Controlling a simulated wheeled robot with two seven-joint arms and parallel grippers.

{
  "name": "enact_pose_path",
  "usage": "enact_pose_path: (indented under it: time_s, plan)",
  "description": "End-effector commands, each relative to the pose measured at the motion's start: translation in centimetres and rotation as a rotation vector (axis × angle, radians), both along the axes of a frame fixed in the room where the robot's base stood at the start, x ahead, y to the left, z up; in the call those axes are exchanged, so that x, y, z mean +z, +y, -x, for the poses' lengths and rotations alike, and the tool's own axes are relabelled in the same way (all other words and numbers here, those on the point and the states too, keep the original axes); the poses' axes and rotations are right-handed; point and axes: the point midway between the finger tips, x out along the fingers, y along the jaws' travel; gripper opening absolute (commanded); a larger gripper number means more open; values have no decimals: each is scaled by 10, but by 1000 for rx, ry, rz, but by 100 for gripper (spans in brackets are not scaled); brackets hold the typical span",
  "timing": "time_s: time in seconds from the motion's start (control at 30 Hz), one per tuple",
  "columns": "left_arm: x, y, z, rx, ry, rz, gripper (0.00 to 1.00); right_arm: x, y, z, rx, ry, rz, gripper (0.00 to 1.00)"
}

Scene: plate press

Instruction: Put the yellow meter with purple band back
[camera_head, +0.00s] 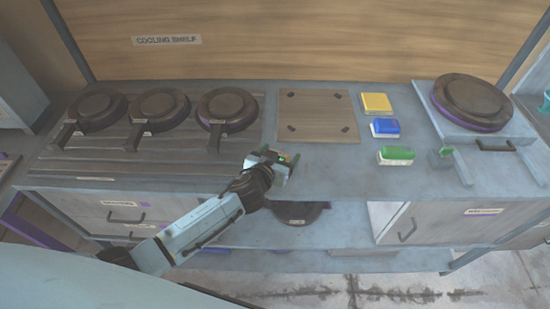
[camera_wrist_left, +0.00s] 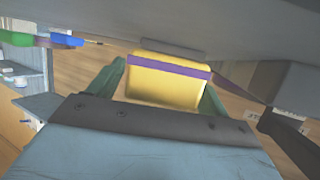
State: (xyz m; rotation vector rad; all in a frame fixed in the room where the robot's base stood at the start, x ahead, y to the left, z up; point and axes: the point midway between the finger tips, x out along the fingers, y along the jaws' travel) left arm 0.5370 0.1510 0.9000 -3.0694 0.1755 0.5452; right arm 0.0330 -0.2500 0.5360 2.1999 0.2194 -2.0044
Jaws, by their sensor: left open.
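The yellow meter with a purple band (camera_wrist_left: 163,88) shows large in the left wrist view, between the two green fingers of my left gripper (camera_wrist_left: 160,85). The purple band runs across it near a grey strip at the grey surface. The fingers are open, one on each side of the meter; I cannot tell whether either touches it. In the head view my left gripper (camera_head: 275,160) is over the front part of the counter, left of centre. There the meter is hard to make out among the gripper parts. My right gripper is out of view.
Yellow (camera_head: 376,102), blue (camera_head: 385,127) and green (camera_head: 396,154) blocks stand right of a wooden board (camera_head: 318,117). Several dark round pans (camera_head: 228,106) sit on the slatted rack at left. A plate press (camera_head: 473,101) is at right. Counter between gripper and green block is clear.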

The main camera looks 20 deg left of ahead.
Motion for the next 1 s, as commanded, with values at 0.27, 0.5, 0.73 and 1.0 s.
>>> enact_pose_path:
  time_s: [0.27, 0.5, 0.73, 1.0]
  plan:
    - [13, 3, 29, 1, 2, 2, 78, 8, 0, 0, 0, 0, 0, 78]
    - [29, 8, 74, 0, 1, 1, 78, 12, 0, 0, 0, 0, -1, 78]
    - [41, 12, 104, 0, -1, 0, 78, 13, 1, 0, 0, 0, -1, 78]
    - [44, 13, 112, 2, -1, -2, 78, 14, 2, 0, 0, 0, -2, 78]
